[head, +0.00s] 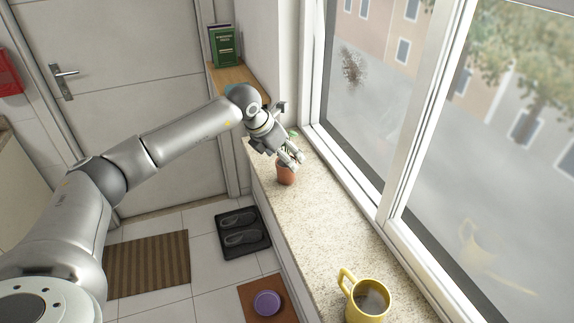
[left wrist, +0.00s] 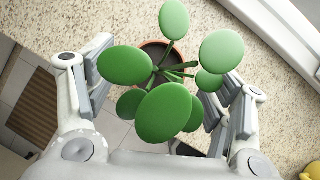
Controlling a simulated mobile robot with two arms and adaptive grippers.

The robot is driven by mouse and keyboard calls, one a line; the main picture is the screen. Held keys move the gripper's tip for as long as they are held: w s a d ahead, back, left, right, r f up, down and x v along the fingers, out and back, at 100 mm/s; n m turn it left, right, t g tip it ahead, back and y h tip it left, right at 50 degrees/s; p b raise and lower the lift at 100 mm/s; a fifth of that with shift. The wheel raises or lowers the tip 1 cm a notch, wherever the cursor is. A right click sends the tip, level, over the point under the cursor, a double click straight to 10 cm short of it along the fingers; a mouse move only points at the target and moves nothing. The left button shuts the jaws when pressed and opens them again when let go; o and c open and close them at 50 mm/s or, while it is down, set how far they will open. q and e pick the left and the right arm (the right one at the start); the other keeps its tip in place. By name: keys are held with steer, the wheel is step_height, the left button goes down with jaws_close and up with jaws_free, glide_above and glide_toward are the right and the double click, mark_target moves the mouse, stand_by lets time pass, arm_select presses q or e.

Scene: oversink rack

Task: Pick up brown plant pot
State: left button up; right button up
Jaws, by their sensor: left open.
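The brown plant pot (head: 286,174) stands upright on the speckled window sill, close to its room-side edge. In the left wrist view its rim (left wrist: 150,48) shows beneath the round green leaves (left wrist: 163,112) of its plant, and much of the pot is hidden by them. My left gripper (head: 291,160) is right at the pot, over its upper part. In the left wrist view the open fingers (left wrist: 160,88) are on either side of the leaves, with the pot's rim between and slightly beyond them. I cannot tell whether a finger touches the plant. My right gripper is not in view.
A yellow mug (head: 368,300) with dark liquid stands on the near part of the sill (head: 325,222). The window frame (head: 385,190) runs along the right. Green books (head: 224,46) stand on a wooden shelf behind. The sill between pot and mug is clear.

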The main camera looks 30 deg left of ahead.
arm_select(q)
steer(key=shift+x, duration=0.9)
steer(key=shift+w+f, duration=0.1)
steer(key=shift+w, duration=0.05)
steer(key=c, duration=1)
steer(key=shift+c, duration=0.6)
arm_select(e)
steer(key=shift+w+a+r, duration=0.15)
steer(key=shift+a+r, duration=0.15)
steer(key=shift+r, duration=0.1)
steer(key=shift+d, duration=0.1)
